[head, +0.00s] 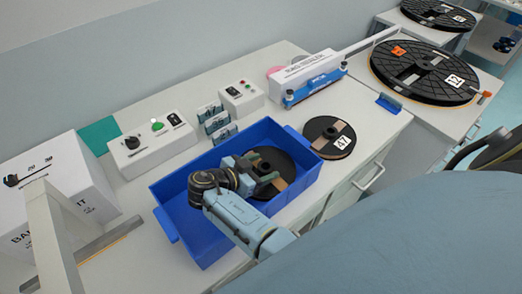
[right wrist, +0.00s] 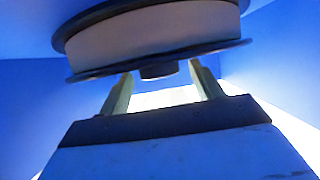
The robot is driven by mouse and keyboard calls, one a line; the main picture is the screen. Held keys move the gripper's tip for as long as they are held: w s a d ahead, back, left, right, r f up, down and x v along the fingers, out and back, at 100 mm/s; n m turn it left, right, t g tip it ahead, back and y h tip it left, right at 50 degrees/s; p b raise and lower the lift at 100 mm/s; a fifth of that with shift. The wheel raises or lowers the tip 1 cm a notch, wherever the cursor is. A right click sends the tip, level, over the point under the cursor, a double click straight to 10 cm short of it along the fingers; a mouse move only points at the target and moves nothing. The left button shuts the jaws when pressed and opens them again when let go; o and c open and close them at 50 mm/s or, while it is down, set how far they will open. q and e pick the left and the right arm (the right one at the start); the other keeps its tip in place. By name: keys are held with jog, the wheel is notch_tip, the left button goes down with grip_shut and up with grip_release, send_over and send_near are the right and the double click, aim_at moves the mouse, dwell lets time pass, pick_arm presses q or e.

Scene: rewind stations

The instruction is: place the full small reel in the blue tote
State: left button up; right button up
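The blue tote (head: 168,192) stands on the white worktop. A small black reel (head: 271,161) is inside the tote at its right end. In the right wrist view this reel (right wrist: 155,35) has a thick pale winding between dark flanges, so it looks full. My right gripper (head: 268,184) is down in the tote beside the reel. In the right wrist view its fingers (right wrist: 163,82) are apart, with the dark hub end between them and gaps on both sides. A second small reel (head: 328,138), marked 47, lies flat on the worktop right of the tote. My left gripper is not in view.
Small blue-grey holders (head: 216,122) and a control box (head: 151,146) stand behind the tote. A white carton (head: 60,190) is at the left, and a blue-and-white boxed device (head: 312,78) at the back. A large reel (head: 425,72) lies on the right-hand table.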

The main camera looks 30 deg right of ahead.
jog(key=b+v, duration=0.1)
jog(key=v, duration=0.6)
jog(key=shift+a+r, duration=0.2)
jog(key=shift+a, duration=0.05)
